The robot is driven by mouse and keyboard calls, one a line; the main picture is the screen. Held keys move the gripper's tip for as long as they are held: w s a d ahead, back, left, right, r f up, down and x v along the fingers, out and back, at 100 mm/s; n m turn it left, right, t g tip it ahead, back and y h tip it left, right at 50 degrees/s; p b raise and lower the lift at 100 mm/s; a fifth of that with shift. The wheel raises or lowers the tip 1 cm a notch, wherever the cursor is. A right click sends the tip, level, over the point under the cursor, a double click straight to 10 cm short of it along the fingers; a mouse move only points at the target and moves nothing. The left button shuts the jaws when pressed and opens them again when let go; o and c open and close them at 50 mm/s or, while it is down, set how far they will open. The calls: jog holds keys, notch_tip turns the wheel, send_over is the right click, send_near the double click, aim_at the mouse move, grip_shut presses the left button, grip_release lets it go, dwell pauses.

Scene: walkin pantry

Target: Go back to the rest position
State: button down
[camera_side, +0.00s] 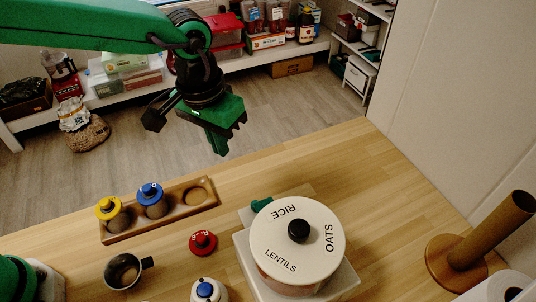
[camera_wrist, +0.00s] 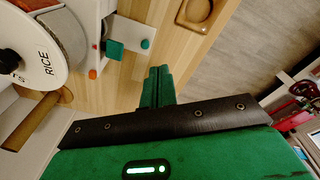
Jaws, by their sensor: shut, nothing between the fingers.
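My gripper (camera_side: 217,143) is in the upper middle of the side view, raised above the back edge of the wooden table (camera_side: 375,180). Its green fingers point down and are shut together with nothing between them. In the wrist view the closed fingers (camera_wrist: 157,86) show at the centre, over the table and apart from everything on it.
A wooden tray (camera_side: 181,216) holds yellow-topped (camera_side: 109,207) and blue-topped (camera_side: 151,194) jars, with one empty hollow. A labelled round container (camera_side: 275,240) stands on a white base. A red-topped item (camera_side: 203,243), a mug (camera_side: 124,271) and a wooden post (camera_side: 490,231) stand around.

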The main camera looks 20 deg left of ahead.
jog(key=s+a+r+n+t, duration=0.1)
jog(key=s+a+r, duration=0.1)
jog(key=a, duration=0.6)
jog(key=s+a+r+t, duration=0.1)
jog(key=s+a+r, duration=0.2)
jog(key=a, duration=0.4)
jog(key=s+a+r+n+t, duration=0.1)
jog(key=s+a+r, duration=0.1)
jog(key=a, duration=0.6)
jog(key=s+a+f+t, duration=0.1)
jog(key=s+a, duration=0.4)
jog(key=s, duration=0.1)
jog(key=shift+s+a+f+t+y, duration=0.3)
jog(key=shift+a+f+y, duration=0.1)
dwell(0.9)
jog(key=w+d+m+t+h, duration=0.1)
jog(key=w+d+m+h, duration=0.45)
jog(key=d, duration=0.85)
jog(key=d+f+m+h, duration=0.1)
jog(key=d+f+m, duration=0.2)
jog(key=d, duration=1.4)
jog(key=shift+d+g, duration=0.3)
jog(key=shift+d, duration=0.05)
